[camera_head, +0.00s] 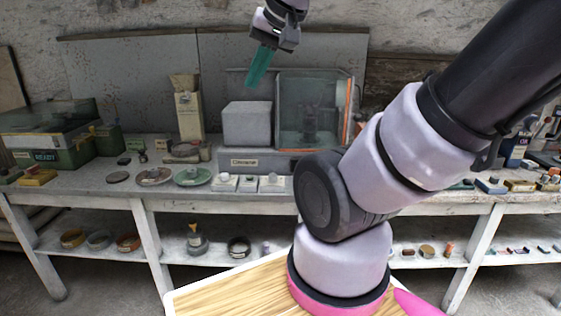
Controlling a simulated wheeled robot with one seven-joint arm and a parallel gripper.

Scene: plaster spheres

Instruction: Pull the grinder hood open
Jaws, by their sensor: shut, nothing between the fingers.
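The grinder hood (332,92) is a clear, box-like cover with an orange strip along its right side. It stands on the workbench, right of the middle, and looks closed, though its front edge is hard to make out. A dark grinder (309,124) shows dimly through it. A grey block-shaped housing (246,126) stands left of the hood, above a grey base with a label. My gripper (259,72) is up in the air, left of the hood's top and apart from it. Its teal fingers are shut together, empty, and point down.
My arm covers the bench right of the hood. The air between gripper and hood looks clear.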

